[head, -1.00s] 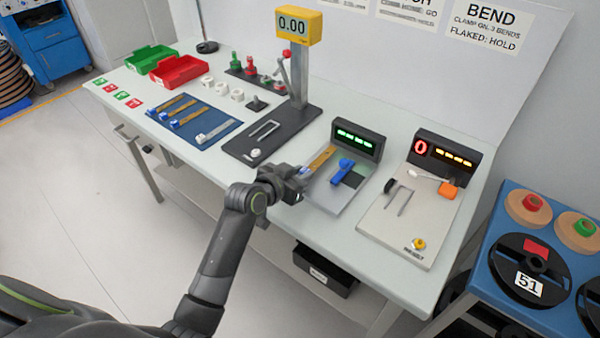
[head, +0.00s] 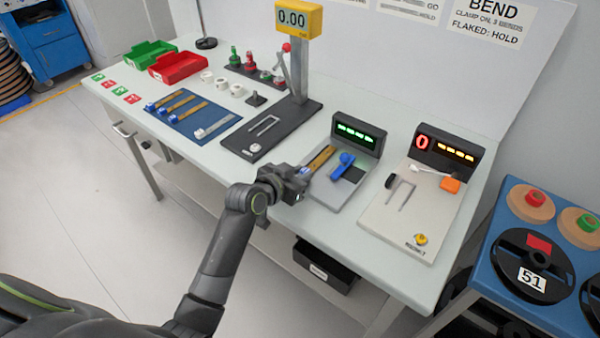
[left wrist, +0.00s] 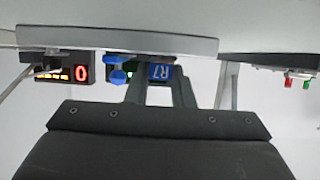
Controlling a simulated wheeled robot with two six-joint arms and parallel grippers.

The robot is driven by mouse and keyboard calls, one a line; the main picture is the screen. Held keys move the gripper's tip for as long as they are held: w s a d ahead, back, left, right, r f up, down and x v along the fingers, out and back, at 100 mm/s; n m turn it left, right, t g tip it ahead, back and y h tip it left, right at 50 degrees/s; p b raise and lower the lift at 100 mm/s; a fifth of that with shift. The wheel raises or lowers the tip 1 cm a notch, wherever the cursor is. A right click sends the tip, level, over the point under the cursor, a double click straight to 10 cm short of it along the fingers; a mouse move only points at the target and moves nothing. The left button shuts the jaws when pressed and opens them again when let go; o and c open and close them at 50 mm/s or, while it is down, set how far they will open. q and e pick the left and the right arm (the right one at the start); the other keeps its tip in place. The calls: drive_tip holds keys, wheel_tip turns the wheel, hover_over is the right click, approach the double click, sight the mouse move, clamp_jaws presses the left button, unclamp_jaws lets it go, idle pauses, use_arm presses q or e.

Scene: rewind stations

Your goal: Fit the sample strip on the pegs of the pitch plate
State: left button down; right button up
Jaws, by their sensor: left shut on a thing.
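The sample strip (head: 321,159) is thin and brown with a blue end tab. My left gripper (head: 294,182) is shut on that tab end, at the near left edge of the pitch plate (head: 329,197). The strip reaches from the jaws over the plate's left side towards the green-lit display (head: 358,134). In the left wrist view, the tab, marked R7 (left wrist: 161,72), sits between my fingers (left wrist: 160,86). A blue clamp (head: 343,164) is on the plate, right of the strip. The pegs cannot be made out, nor whether the strip touches them. My right gripper is not in view.
Right of the plate is a pale bend station (head: 392,222) with a red 0 display. Left are a dark stand (head: 257,148) with a yellow readout and a blue mat (head: 186,131) holding several strips. Red (head: 176,68) and green (head: 151,54) bins stand further back.

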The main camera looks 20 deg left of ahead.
use_arm(q)
drive_tip(key=shift+f, duration=0.2)
drive_tip(key=c, duration=1.2)
unclamp_jaws()
drive_tip(key=v, duration=1.7)
drive_tip(key=shift+s+a+r, duration=0.1)
drive_tip(key=shift+s+r, duration=0.05)
